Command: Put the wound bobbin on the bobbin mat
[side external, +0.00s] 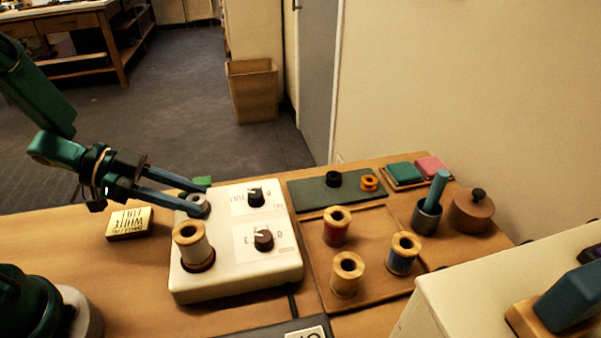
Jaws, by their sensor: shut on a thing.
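The wound bobbin (198,206), pale grey, is at the back left of the white winder box (235,286). My gripper (205,200) reaches in from the left and is shut on it, one finger on each side. The fingers hide part of the bobbin, and I cannot tell whether it still touches the winder. The bobbin mat (311,196) is the dark green rectangle to the right, behind the spools. A black bobbin (333,179) and an orange bobbin (369,183) are on its right part; its left end is bare.
Red (337,227), tan (347,274) and blue (403,254) spools stand on a brown board. A small yellow box (129,224) lies left.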

